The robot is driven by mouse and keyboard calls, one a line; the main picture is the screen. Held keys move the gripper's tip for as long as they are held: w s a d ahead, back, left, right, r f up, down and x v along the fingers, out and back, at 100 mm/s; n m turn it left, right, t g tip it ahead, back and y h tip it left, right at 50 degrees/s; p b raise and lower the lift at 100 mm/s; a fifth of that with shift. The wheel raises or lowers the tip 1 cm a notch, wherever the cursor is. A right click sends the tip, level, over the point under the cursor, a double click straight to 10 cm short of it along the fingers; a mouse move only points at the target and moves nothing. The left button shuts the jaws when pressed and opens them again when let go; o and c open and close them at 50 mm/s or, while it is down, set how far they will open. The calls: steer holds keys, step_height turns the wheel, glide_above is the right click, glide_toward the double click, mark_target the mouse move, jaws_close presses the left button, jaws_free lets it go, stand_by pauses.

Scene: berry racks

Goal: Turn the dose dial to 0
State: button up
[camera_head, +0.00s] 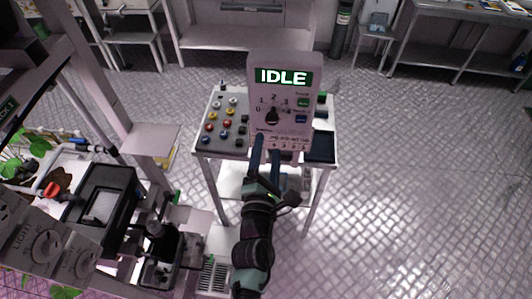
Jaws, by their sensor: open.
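The dose dial (272,117) is a small dark knob on the front of an upright grey control box (258,71). The marks 0, 1, 2 and 3 run around it, with 0 at its left. Its pointer seems to face up toward 2, but it is too small to be sure. My gripper (267,147) is open, its two dark fingers apart and pointing at the box just below the dial. I see nothing between the fingers. They cover part of the lower panel, and I cannot tell whether they touch it.
The box's screen (284,77) reads IDLE. Small buttons (302,102) sit right of the dial. A panel of coloured knobs (211,139) lies left on the white cart, and a dark tray (320,147) lies right. Racks and equipment crowd the left; the floor at right is clear.

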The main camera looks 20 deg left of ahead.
steer(key=v, duration=0.3)
steer(key=shift+s, duration=0.1)
stand_by(0.5)
steer(key=w+d+r+m+t+h+b, duration=0.2)
steer(key=d+r+m, duration=0.25)
steer(key=r, duration=0.35)
steer(key=w+d+r+m+t+h+b, duration=0.1)
steer(key=w+d+r+m+t+b, duration=0.15)
steer(key=r+m, duration=0.5)
steer(key=w+d+r+m+t+h+b, duration=0.1)
steer(key=d+r+m+h+b, duration=0.3)
steer(key=r, duration=0.6)
steer(key=s+d+r+m+t+y+b, duration=0.1)
steer(key=s+d+r+m+t, duration=0.1)
steer(key=s+r+m, duration=0.4)
steer(key=s+d+r+m+t+y+b, duration=0.1)
steer(key=s+r+m, duration=0.5)
steer(key=r, duration=0.6)
steer(key=shift+s+d+m+t+b, duration=0.3)
steer(key=shift+s+d+t+b, duration=0.15)
steer(key=shift+s+t+b, duration=0.5)
steer(key=shift+s+r, duration=0.1)
